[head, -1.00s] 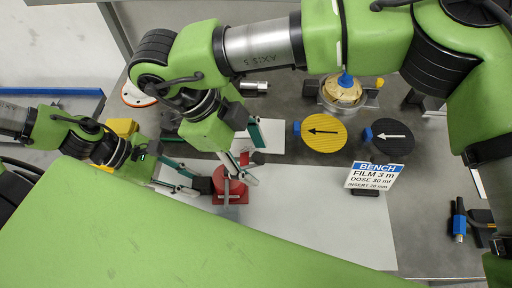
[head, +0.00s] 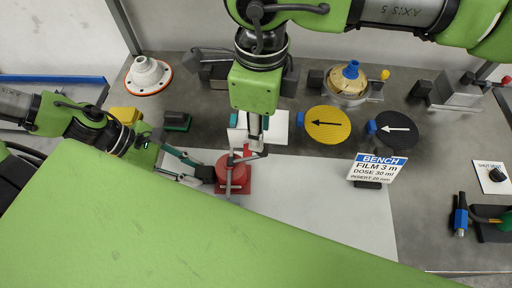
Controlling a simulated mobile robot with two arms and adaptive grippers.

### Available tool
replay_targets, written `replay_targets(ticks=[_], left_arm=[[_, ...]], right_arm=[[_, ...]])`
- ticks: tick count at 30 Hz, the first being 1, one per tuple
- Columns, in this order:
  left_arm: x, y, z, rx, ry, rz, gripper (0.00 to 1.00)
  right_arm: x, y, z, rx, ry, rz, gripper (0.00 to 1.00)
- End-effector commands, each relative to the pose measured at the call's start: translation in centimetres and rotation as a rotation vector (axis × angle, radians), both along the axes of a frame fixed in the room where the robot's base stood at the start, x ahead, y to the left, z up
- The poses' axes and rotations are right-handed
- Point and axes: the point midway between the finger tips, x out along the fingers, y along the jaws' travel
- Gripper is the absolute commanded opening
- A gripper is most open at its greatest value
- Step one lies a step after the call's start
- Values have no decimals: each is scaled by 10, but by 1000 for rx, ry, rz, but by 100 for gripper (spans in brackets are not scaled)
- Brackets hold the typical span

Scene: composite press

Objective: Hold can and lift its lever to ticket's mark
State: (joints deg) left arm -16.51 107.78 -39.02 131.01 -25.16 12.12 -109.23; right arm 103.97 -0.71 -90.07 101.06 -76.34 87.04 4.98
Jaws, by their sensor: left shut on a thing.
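The can is a squat red body (head: 222,174) on a red base, left of centre in the head view. My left gripper (head: 206,172) comes in from the left and is shut on the can's left side, with a dark block at the contact. My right gripper (head: 256,150) points down at the can's upper right side, near its lever; whether its fingers are shut or touch the lever is unclear. The lever is mostly hidden. The ticket (head: 377,168) stands to the right and reads BENCH, FILM 3 m, DOSE 30 ml and an INSERT line in mm.
A yellow disc (head: 327,129) and a black disc (head: 399,135) with arrows lie behind the ticket. A brass-coloured pot with a blue tip (head: 348,84) and a white flanged part (head: 147,74) stand at the back. The pale mat (head: 320,210) is clear in front.

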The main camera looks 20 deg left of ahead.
Motion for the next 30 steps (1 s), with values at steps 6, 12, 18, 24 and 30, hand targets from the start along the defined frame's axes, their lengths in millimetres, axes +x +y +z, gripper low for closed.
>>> replay_targets(ticks=[6,12,18,24,30], left_arm=[[1,0,0,0,-1,0,0],[1,0,0,0,-1,0,0],[1,0,0,0,-1,0,0],[0,0,0,0,-1,0,0],[0,0,0,0,-1,-3,0]], right_arm=[[-1,0,-28,-1,2,1,26],[-1,0,-40,-1,1,1,26],[0,0,-43,-1,0,1,26],[0,0,-43,-1,0,0,7],[0,1,-42,-5,-4,0,0]])
